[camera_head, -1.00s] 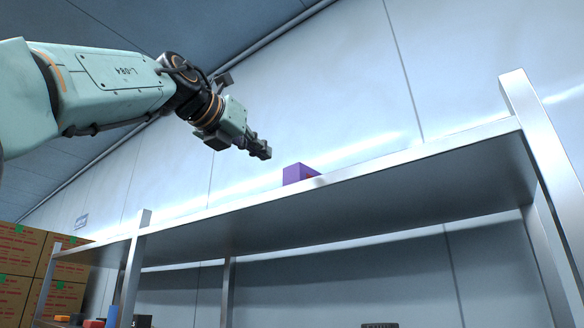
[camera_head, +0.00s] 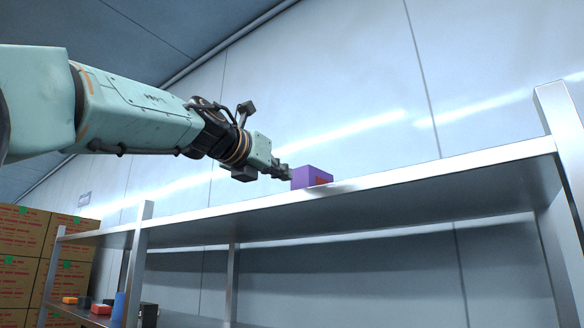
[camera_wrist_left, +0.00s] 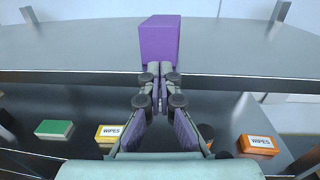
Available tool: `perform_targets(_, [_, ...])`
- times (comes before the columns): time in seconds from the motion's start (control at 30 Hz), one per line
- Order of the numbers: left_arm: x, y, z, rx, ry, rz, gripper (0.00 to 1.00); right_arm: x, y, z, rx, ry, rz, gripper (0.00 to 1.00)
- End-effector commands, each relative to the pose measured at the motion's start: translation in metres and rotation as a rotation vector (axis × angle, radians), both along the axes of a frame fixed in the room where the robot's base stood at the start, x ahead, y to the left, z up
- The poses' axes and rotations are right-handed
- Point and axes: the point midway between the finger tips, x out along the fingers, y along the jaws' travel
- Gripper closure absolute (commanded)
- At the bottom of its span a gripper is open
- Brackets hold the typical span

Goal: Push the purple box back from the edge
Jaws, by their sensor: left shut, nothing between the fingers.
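The purple box (camera_head: 312,177) sits upright on the top shelf (camera_head: 400,178), close to its front edge. In the left wrist view the purple box (camera_wrist_left: 160,40) stands just beyond my fingertips, on the grey shelf top (camera_wrist_left: 80,45). My left gripper (camera_head: 286,172) is shut and empty, with its fingertips (camera_wrist_left: 160,68) at the box's near face. I cannot tell for certain whether they touch it. My right gripper is in neither view.
Metal posts (camera_head: 137,250) hold up the rack. A lower shelf holds a green block (camera_wrist_left: 54,129), a yellow wipes pack (camera_wrist_left: 109,133) and an orange wipes pack (camera_wrist_left: 258,145). Cardboard boxes (camera_head: 25,240) are stacked at the left. The shelf top around the purple box is clear.

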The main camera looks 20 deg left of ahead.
Motion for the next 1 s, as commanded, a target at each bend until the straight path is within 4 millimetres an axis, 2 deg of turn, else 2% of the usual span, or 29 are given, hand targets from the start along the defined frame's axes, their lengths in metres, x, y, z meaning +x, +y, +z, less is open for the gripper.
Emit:
perform_targets(0.03, [0.002, -0.001, 0.004, 0.001, 0.003, 0.001, 1.00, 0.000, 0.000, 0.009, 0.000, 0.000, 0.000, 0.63])
perform_targets(0.3, [0.025, -0.007, 0.002, 0.001, 0.004, 0.002, 1.00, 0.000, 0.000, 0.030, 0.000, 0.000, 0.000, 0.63])
perform_targets(0.5, [0.040, -0.011, 0.001, 0.001, 0.001, 0.002, 1.00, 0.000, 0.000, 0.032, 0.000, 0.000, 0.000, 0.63])
perform_targets(1.0, [0.047, -0.012, 0.000, 0.002, 0.003, 0.002, 1.00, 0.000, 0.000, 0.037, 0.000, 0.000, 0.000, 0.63])
